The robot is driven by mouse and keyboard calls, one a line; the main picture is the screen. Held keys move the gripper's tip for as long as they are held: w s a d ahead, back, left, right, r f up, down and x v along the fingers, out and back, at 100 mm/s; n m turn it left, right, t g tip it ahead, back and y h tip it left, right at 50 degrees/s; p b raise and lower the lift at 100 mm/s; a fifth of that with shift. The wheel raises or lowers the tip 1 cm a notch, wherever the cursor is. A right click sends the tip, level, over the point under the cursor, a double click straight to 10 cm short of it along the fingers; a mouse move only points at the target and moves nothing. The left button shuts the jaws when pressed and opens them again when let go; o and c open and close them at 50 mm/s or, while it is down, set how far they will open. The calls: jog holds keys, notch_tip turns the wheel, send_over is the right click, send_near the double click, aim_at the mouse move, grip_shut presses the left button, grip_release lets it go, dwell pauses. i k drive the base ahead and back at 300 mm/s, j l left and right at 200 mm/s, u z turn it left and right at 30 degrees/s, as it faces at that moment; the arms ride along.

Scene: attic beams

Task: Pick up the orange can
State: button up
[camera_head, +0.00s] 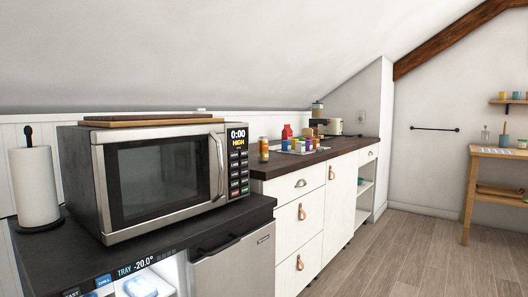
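An orange can (264,149) stands upright near the front left end of the dark wooden countertop (325,153). It is just right of the microwave and left of a group of small colourful items. It looks small and far off in the head view. My gripper is not in view, and nothing is seen touching the can.
A large microwave (155,178) with a wooden board (150,120) on top stands at the left, beside a paper towel roll (35,187). Colourful cups (298,144) and a red carton (287,132) stand behind the can. The wooden floor (410,255) at the right is clear.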

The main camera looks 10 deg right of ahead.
aim_at(263, 141)
jog(key=i+l+u, duration=0.25)
jog(key=i+l, duration=0.45)
jog(key=i+l+u, duration=0.2)
jog(key=i+l, duration=0.5)
jog(key=l, duration=0.1)
